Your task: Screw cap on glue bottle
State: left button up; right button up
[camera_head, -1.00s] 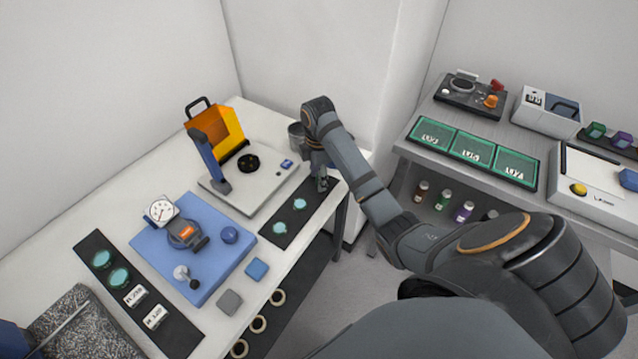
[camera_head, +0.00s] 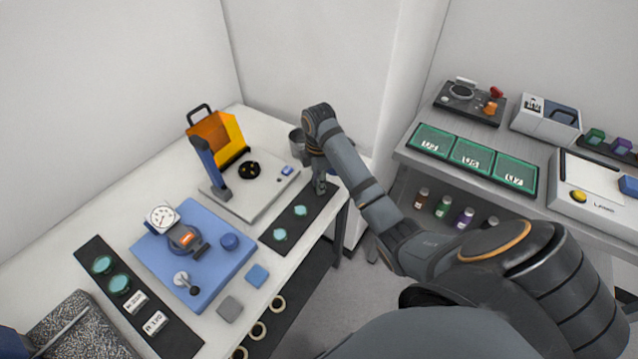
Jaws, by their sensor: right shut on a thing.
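My right gripper (camera_head: 319,190) points down at the far end of a black strip (camera_head: 270,241) on the white table. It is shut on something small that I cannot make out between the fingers. I cannot clearly pick out the glue bottle or its cap at the gripper; they are too small or covered by the fingers and wrist. My left gripper is not in view.
Two teal discs (camera_head: 300,210) lie on the strip near the gripper. A grey-white device (camera_head: 268,195) with an orange shield (camera_head: 212,134) stands left of it. Several small bottles (camera_head: 443,206) stand under the right bench (camera_head: 405,152).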

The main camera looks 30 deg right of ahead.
jog(key=r+p, duration=0.2)
jog(key=r, duration=0.1)
jog(key=r+p, duration=0.1)
jog(key=shift+s+a+r, duration=0.15)
jog(key=shift+s+r, duration=0.15)
jog(key=shift+r, duration=0.05)
pick_arm(q)
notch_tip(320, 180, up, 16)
jog(key=p, duration=1.2)
jog(key=shift+p, duration=0.35)
pick_arm(e)
jog(key=s+a+r, duration=0.2)
jog(key=s+r, duration=0.2)
jog(key=s, duration=0.2)
jog(key=s+a+r, duration=0.3)
jog(key=s+r, duration=0.1)
jog(key=s, duration=0.2)
jog(key=shift+a, duration=0.3)
jog(key=shift+s, duration=0.1)
pick_arm(q)
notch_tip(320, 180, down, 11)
jog(key=b, duration=1)
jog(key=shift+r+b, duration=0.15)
jog(key=shift+b, duration=0.15)
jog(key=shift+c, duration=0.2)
pick_arm(e)
notch_tip(320, 180, down, 10)
jog(key=shift+f, duration=0.25)
jog(key=shift+s, duration=0.1)
